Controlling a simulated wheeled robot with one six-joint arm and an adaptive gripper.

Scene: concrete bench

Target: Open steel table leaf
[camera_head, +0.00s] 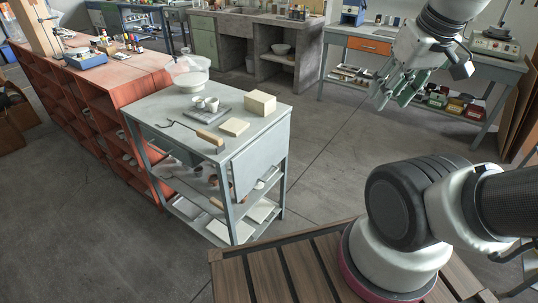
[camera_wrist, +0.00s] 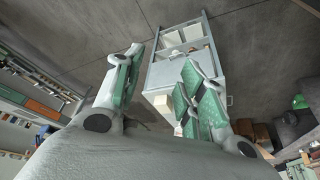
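The steel table (camera_head: 262,112) is a grey metal table with lower shelves, standing left of centre in the head view. Its leaf (camera_head: 261,160) is a flat grey panel that hangs down against the table's near right side. In the wrist view the pale grey leaf (camera_wrist: 172,74) shows between and beyond my fingers, partly hidden by the right one. My gripper (camera_head: 394,95) is up at the right in the head view, well apart from the table. In the wrist view my gripper (camera_wrist: 160,67) has its green-padded fingers spread, with nothing between them.
A glass bowl (camera_head: 188,74), small cups (camera_head: 206,103), pale blocks (camera_head: 260,102) and a wooden-handled tool (camera_head: 209,137) lie on the tabletop. A red shelf unit (camera_head: 92,90) stands close behind at the left. Concrete floor (camera_head: 325,150) is clear right of the table.

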